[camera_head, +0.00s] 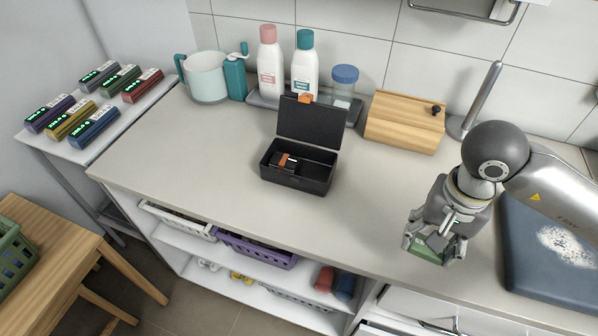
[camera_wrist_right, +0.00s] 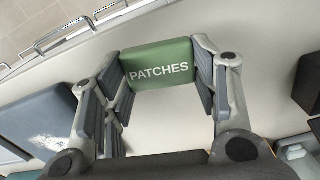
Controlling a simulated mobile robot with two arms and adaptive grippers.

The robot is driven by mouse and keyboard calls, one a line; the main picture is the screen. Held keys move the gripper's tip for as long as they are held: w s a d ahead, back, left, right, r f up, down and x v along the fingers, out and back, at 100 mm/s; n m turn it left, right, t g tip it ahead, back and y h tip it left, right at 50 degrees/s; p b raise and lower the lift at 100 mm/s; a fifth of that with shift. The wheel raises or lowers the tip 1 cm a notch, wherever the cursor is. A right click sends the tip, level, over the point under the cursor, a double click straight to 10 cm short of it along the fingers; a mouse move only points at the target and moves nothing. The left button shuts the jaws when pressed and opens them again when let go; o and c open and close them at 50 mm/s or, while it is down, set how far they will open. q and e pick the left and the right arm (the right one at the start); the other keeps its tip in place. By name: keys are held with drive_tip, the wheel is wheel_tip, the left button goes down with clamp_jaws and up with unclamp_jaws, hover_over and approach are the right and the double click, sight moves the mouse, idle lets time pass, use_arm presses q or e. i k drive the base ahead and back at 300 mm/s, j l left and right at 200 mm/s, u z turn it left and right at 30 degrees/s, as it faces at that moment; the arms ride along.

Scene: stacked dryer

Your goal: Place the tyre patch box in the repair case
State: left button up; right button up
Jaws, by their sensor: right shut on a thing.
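The tyre patch box is a green box marked PATCHES in the right wrist view (camera_wrist_right: 158,66), held between the fingertips. In the head view the green box (camera_head: 427,250) shows under my right gripper (camera_head: 432,246), at the counter's front right. My right gripper, also in the right wrist view (camera_wrist_right: 160,75), is shut on it. I cannot tell whether the box touches the counter. The repair case (camera_head: 296,180) is black, with its lid up, at the middle of the counter, left of my right gripper. A small black and orange item (camera_head: 284,162) lies inside it. My left gripper is not in view.
A wooden box (camera_head: 405,122) and a paper towel post (camera_head: 474,100) stand behind. Bottles (camera_head: 305,64) stand on a grey tray behind the case. A dark blue board (camera_head: 540,270) with white powder lies at right. The counter between gripper and case is clear.

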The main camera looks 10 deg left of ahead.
sight(315, 177)
drive_tip(key=i+l+u, duration=0.1)
drive_tip(key=u, duration=0.3)
drive_tip(key=i+l+u, duration=0.1)
drive_tip(key=u, duration=0.25)
drive_tip(key=l+u, duration=0.2)
drive_tip(key=u, duration=0.2)
drive_tip(key=i, duration=0.05)
